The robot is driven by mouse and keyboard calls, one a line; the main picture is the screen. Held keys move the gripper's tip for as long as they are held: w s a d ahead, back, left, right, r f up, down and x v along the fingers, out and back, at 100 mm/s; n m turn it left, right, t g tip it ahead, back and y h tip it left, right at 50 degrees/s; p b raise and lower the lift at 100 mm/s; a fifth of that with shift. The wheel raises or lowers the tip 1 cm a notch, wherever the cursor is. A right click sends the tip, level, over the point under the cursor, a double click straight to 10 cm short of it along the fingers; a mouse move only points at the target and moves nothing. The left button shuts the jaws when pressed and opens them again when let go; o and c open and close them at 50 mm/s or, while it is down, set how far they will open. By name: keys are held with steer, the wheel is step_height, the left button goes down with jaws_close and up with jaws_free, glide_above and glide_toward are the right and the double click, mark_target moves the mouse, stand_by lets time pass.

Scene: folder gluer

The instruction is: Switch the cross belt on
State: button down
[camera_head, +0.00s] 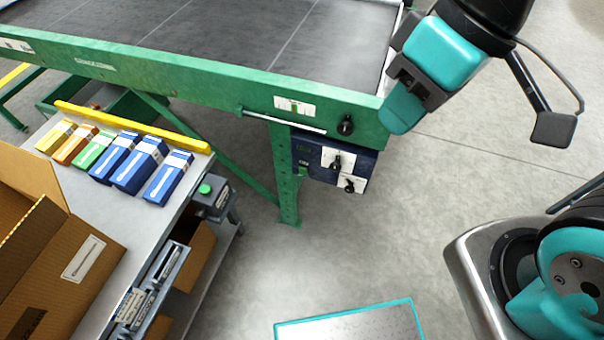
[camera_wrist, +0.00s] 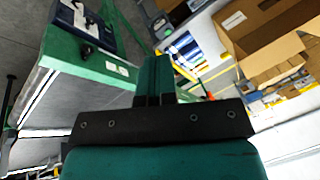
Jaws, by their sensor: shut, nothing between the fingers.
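The cross belt is a dark belt (camera_head: 270,35) in a green frame (camera_head: 190,70) across the top of the head view. A dark blue control box (camera_head: 313,158) hangs under its right end, with two black rotary knobs on white plates, an upper knob (camera_head: 337,163) and a lower knob (camera_head: 351,185). Another black knob (camera_head: 346,125) sits on the frame rail above. The box also shows in the wrist view (camera_wrist: 82,22). My gripper (camera_head: 400,110) is shut and empty, up and right of the box, apart from it; its fingers show in the wrist view (camera_wrist: 153,75). Knob markings are too small to read.
A grey bench (camera_head: 60,180) at left carries several small cartons (camera_head: 140,165) and an open cardboard box (camera_head: 60,250). A green leg (camera_head: 285,180) stands left of the control box. The floor right of the box is clear.

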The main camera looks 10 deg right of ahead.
steer(key=w+a+f+n+t+h+b, duration=0.1)
steer(key=w+a+f+t+b, duration=0.1)
steer(key=w+f+b, duration=0.3)
steer(key=w+a+f+n+t+h+b, duration=0.1)
steer(key=w+f+b, duration=0.5)
steer(key=f+b, duration=0.7)
steer(key=w+a+f+n+t+b, duration=0.1)
steer(key=w+a+f+t+b, duration=0.2)
steer(key=f, duration=2.2)
steer(key=w+t+b, duration=0.1)
steer(key=w+b, duration=0.2)
steer(key=b, duration=0.3)
steer(key=shift+w+a+f+n+h, duration=0.15)
steer(key=shift+a+n+h, duration=0.25)
steer(key=b, duration=0.4)
glide_toward(302, 174)
steer(key=x, duration=0.2)
steer(key=a+x, duration=0.1)
steer(key=x, duration=0.2)
steer(key=shift+r, duration=0.25)
steer(key=shift+p, duration=0.3)
